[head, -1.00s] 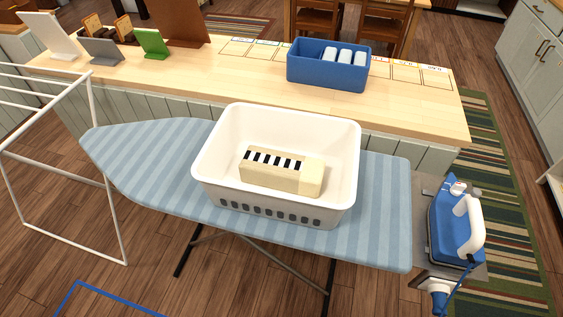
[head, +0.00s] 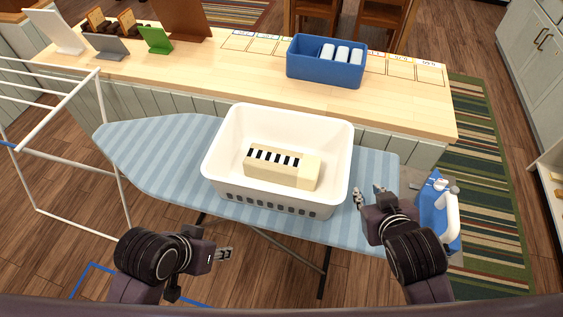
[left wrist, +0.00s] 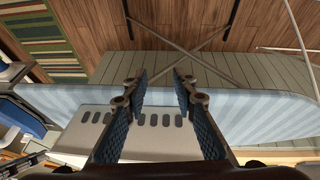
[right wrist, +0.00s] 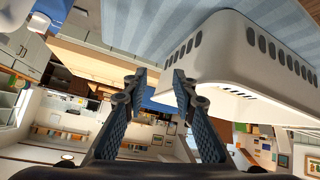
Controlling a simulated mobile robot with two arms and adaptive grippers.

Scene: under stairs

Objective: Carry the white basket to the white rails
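The white basket (head: 232,133) stands upright on the blue striped ironing board (head: 160,150). A cream block with black stripes lies inside it. The white rails (head: 60,115) of a drying rack stand at the left. My left gripper (head: 228,254) is in front of the board, apart from the basket; its fingers show open and empty in the left wrist view (left wrist: 158,80). My right gripper (head: 368,196) is over the board just right of the basket. In the right wrist view its fingers (right wrist: 157,80) are open and empty, with the basket (right wrist: 240,60) beside them.
A blue iron (head: 436,205) sits at the board's right end, near my right arm. Behind the board a wooden counter (head: 200,75) holds a blue bin (head: 310,70) and several small stands. Blue lines (head: 90,280) mark the floor at front left.

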